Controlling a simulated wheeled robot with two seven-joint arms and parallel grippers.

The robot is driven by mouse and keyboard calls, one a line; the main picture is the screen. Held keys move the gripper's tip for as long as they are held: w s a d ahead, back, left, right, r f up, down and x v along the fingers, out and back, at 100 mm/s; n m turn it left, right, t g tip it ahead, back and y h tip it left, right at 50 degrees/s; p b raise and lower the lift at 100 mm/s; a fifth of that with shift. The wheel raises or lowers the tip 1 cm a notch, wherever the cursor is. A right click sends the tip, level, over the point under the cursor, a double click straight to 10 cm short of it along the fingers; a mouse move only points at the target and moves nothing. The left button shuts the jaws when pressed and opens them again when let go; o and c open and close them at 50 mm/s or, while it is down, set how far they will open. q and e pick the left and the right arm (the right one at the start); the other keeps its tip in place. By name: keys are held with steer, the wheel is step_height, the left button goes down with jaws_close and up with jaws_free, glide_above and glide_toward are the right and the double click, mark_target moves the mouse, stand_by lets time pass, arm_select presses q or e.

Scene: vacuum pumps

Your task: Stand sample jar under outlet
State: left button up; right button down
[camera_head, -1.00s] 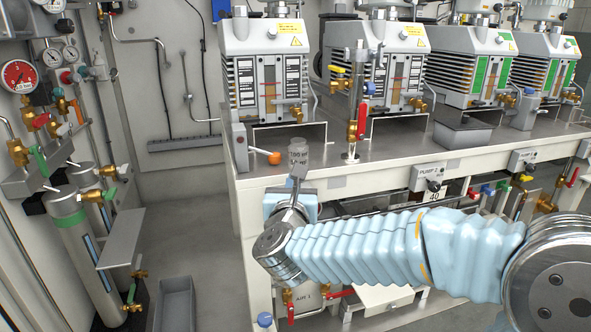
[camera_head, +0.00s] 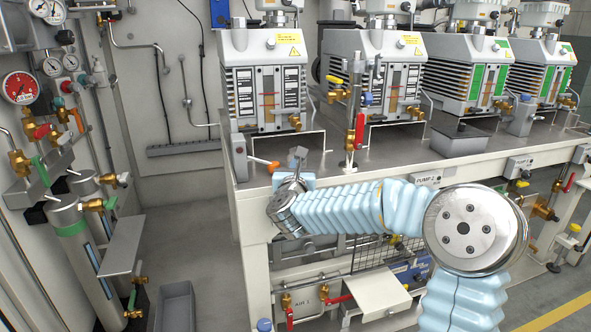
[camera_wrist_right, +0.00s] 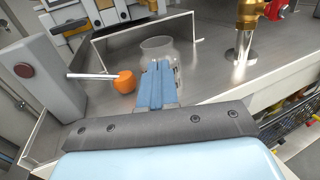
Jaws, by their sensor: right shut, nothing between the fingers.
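A clear glass sample jar (camera_wrist_right: 158,47) stands upright on the grey bench top in the right wrist view. My right gripper (camera_wrist_right: 157,66) has its blue fingers closed together, in front of the jar and overlapping its lower part; contact cannot be told. In the head view my right gripper (camera_head: 298,158) is over the bench's front edge, and I cannot make out the jar behind it. A brass drain valve (camera_head: 295,122) on the leftmost pump (camera_head: 264,80) may be the outlet. My left gripper is not in view.
An orange-knobbed lever (camera_head: 272,167) sticks out beside the jar, from a grey post (camera_head: 238,157). A brass valve with a red handle (camera_head: 359,130) stands on a post to the right. More pumps (camera_head: 465,75) line the bench. The aisle floor at left is mostly free.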

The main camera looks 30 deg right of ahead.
steer(key=b+x, duration=0.2)
steer(key=x, duration=0.1)
steer(key=shift+w+f, duration=0.15)
steer(key=shift+f, duration=0.05)
steer(key=shift+w+d+r, duration=0.1)
steer(key=shift+d+r, duration=0.05)
steer(key=shift+r, duration=0.05)
